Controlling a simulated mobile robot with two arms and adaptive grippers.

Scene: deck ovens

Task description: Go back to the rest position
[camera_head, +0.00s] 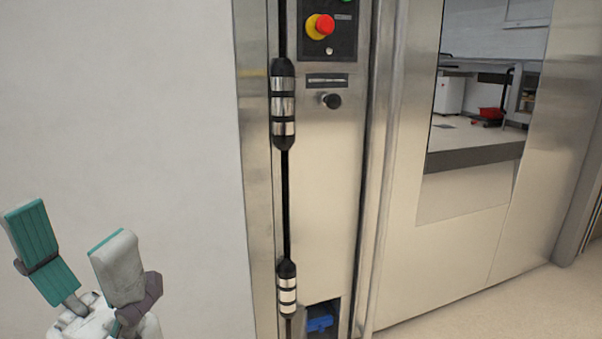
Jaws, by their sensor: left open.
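My left gripper (82,262) is at the lower left of the head view, in front of a plain pale wall. Its two fingers, with teal pads, stand apart with nothing between them. It appears clear of the steel oven front (318,220) to its right. My right gripper is not in the view.
The steel panel carries a red emergency button (325,24), a black knob (330,101) and a vertical black rod with banded fittings (283,104). A blue object (320,321) sits in a low opening. A steel door with a window (480,85) is at right; floor (480,305) there is clear.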

